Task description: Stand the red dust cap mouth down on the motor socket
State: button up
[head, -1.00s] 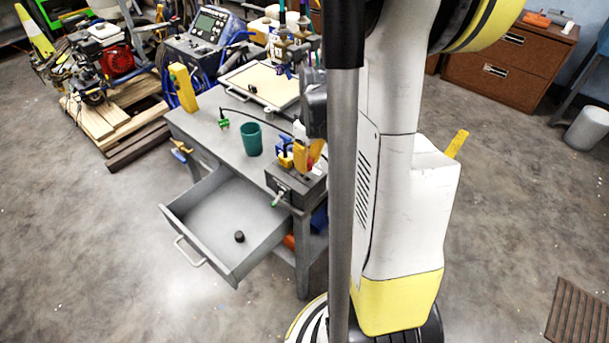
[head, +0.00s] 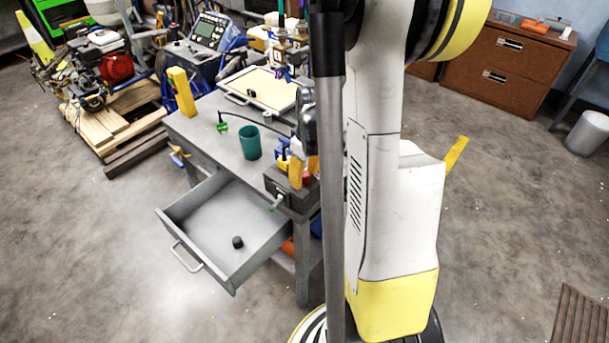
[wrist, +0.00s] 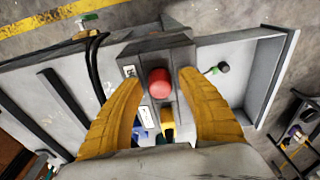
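In the wrist view a round red cap (wrist: 160,82) shows between the yellow fingertips of my gripper (wrist: 160,80), over the dark grey box. Gaps show on both sides of the cap, so the gripper is open around it and not touching it. In the head view, my gripper (head: 303,173) is at the box's top, with only a sliver of the red cap (head: 309,177) visible behind a finger. Which way the cap's mouth faces cannot be told.
The drawer (head: 183,217) is pulled out, with a small black piece (head: 238,242) inside.

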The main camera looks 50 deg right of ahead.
aim_at(308, 177)
notch_tip(308, 177, up, 12)
jog(key=s+r+p, duration=0.1)
jog(key=p, duration=0.4)
jog(key=s+a+r+t, duration=0.1)
jog(key=a+r+t, duration=0.1)
jog(key=a, duration=0.6)
jog(key=s+a+r+t, duration=0.2)
jog(key=a+r, duration=0.2)
jog(key=a, duration=0.5)
jog(key=s+a+r+m+t, duration=0.1)
jog(key=a+r+t, duration=0.1)
jog(key=a, duration=0.6)
jog(key=shift+s+a+r, duration=0.25)
jog(key=shift+r, duration=0.4)
